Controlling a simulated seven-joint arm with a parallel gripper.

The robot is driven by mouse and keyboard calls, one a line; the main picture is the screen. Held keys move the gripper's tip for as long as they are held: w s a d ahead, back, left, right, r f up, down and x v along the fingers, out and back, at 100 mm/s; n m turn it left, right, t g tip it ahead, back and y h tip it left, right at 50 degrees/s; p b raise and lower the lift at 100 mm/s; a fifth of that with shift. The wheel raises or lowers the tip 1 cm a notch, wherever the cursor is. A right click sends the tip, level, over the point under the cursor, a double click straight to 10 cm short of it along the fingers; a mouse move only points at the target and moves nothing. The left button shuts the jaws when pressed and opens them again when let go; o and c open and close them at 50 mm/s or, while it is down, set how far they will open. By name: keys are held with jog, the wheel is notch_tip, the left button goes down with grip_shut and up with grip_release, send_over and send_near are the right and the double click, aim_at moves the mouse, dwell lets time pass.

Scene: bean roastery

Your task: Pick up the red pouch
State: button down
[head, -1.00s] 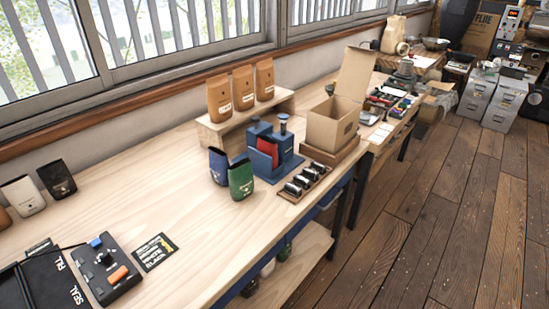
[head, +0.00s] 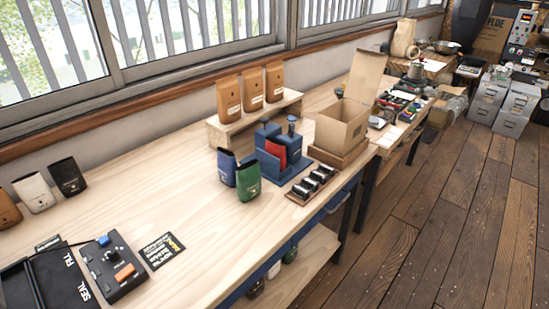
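The red pouch (head: 277,151) stands in a blue stand (head: 269,164) on the wooden workbench (head: 166,198). Only its upper part shows; its lower part is hidden by the stand's front. Just in front and to the left are a green pouch (head: 248,181) and a dark blue pouch (head: 227,167), side by side on the bench. My gripper is not in view.
An open cardboard box (head: 339,130) stands right of the stand. A small rack (head: 311,184) with dark items lies in front. Several brown pouches (head: 253,90) stand on a riser (head: 218,133) behind. A sealer panel (head: 114,267) is at left; the bench middle is clear.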

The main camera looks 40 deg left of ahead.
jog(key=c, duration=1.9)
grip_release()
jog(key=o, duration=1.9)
